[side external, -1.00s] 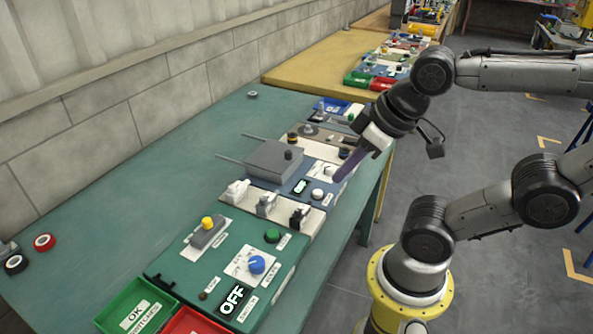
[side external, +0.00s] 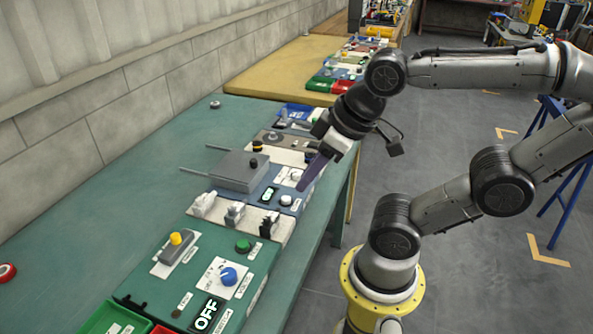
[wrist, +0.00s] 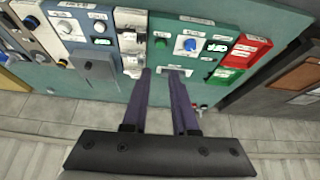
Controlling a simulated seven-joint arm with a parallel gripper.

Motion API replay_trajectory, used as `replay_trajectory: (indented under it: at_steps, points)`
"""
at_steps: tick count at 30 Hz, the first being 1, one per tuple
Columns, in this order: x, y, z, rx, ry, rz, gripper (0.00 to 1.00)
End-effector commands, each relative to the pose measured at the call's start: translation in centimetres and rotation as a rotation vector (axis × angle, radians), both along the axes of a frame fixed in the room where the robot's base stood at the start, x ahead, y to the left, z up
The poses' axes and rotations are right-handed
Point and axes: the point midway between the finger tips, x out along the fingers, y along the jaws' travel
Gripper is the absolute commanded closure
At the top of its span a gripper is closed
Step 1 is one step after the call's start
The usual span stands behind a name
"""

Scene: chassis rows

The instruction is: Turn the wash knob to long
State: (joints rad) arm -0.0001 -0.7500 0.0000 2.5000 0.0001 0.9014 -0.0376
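Labels are too small to tell which knob is the wash knob. A blue knob (side external: 228,276) sits on a white plate on the green panel (side external: 246,259), beside a display reading OFF (side external: 207,315). It also shows in the wrist view (wrist: 189,44). A white knob (side external: 286,200) sits on the blue panel beside a small lit display (side external: 268,194). My gripper (wrist: 161,71) is open; its two purple fingers are apart with nothing between them. In the side view its fingers overlap the blue panel's right edge; I cannot tell their height.
A yellow-topped slider (side external: 175,239) and a green button (side external: 243,246) share the green panel. Several switches (side external: 235,213) stand between the panels. A grey box (side external: 238,171) rises behind the white knob. Green (side external: 98,318) and red trays lie at the front.

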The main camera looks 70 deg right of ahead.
Motion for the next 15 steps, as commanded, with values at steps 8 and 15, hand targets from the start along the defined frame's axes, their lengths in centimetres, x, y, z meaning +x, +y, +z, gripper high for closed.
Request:
replay_trajectory:
  at_steps: [8, 15]
  points:
    - [2.3, -0.4, 2.9, -0.144, -0.010, 0.246, 0.26]
    - [7.3, -3.5, 4.8, -0.245, 0.078, 0.362, 0.26]
